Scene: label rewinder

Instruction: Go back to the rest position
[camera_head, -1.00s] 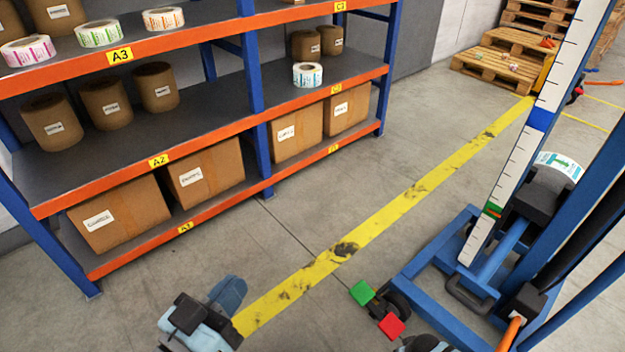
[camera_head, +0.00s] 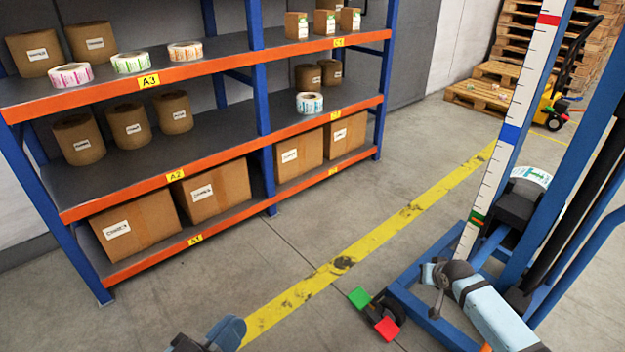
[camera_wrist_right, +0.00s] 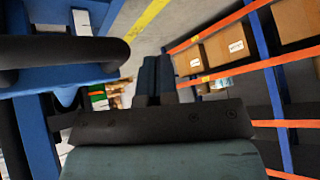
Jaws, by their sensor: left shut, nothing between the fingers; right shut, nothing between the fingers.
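My left gripper (camera_head: 228,332) is at the bottom edge of the head view, left of the yellow floor line. Its blue-grey fingers are together with nothing between them, and its lower part is cut off by the frame. My right arm reaches in from the lower right in the head view, in front of the blue lifter; I cannot make out its fingertips there. In the right wrist view my right gripper (camera_wrist_right: 157,78) has its two dark fingers side by side, shut and empty, with grey floor beyond them.
A blue lifter with a scaled mast (camera_head: 508,120) and a label roll (camera_head: 531,176) stands at the right, its wheel (camera_head: 385,318) near the yellow line (camera_head: 410,212). An orange-and-blue shelf (camera_head: 224,146) with cartons and rolls fills the left. Pallets (camera_head: 484,94) are behind. Floor between shelf and line is clear.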

